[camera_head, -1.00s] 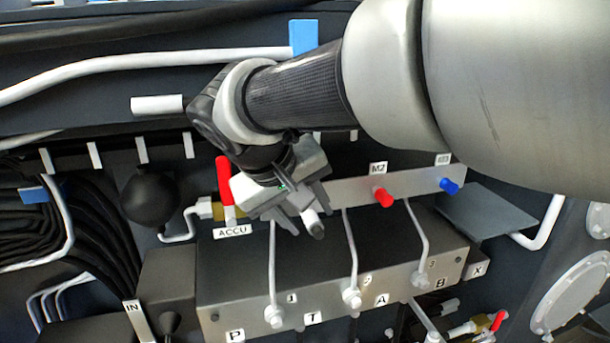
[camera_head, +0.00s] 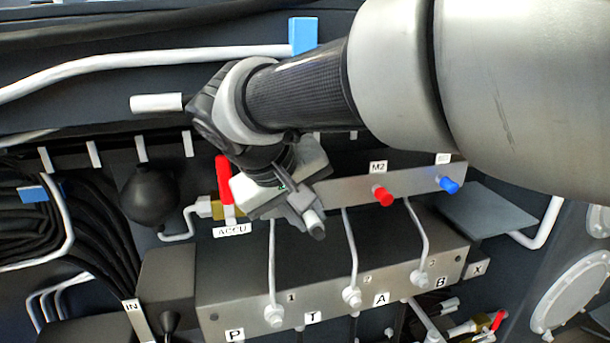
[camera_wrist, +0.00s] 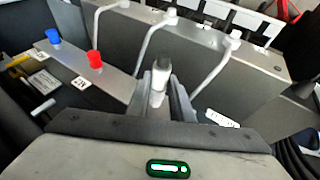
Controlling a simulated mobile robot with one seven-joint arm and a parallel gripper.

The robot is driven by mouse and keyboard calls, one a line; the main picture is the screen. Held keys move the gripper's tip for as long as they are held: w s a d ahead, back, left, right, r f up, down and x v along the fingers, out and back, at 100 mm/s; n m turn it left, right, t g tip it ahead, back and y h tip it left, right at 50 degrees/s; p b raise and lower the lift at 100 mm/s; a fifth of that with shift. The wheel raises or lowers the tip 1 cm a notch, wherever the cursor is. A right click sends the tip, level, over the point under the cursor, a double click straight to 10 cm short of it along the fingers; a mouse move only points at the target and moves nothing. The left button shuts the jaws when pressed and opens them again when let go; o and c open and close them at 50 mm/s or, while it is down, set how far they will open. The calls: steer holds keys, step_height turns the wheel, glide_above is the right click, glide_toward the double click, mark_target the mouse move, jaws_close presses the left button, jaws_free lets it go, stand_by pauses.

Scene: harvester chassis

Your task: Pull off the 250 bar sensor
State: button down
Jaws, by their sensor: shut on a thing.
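My gripper (camera_head: 303,210) is at the left end of the grey sensor plate, above the valve block. It is shut on a grey cylindrical sensor (camera_wrist: 161,72), whose dark-tipped end stands out between the fingers in the wrist view. The sensor's end also shows in the head view (camera_head: 314,225). No pressure marking on it is readable. My fingers hide its base, so I cannot tell whether it is still seated. On the same plate stand a red sensor (camera_head: 383,196) by the M2 label and a blue sensor (camera_head: 449,185) farther right.
The valve block (camera_head: 330,260) lies below, with thin white pipes (camera_head: 352,255) rising close to my gripper. A red-handled valve (camera_head: 225,180) by the ACCU label is just left of my gripper. A black ball-shaped accumulator (camera_head: 150,200) is farther left.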

mark_target(317, 231)
steer(key=shift+s+d+b, duration=0.25)
steer(key=shift+s+b, duration=0.1)
steer(key=shift+s, duration=0.55)
steer(key=shift+s+d+b, duration=0.25)
steer(key=shift+s+b, duration=0.05)
steer(key=shift+s, duration=0.6)
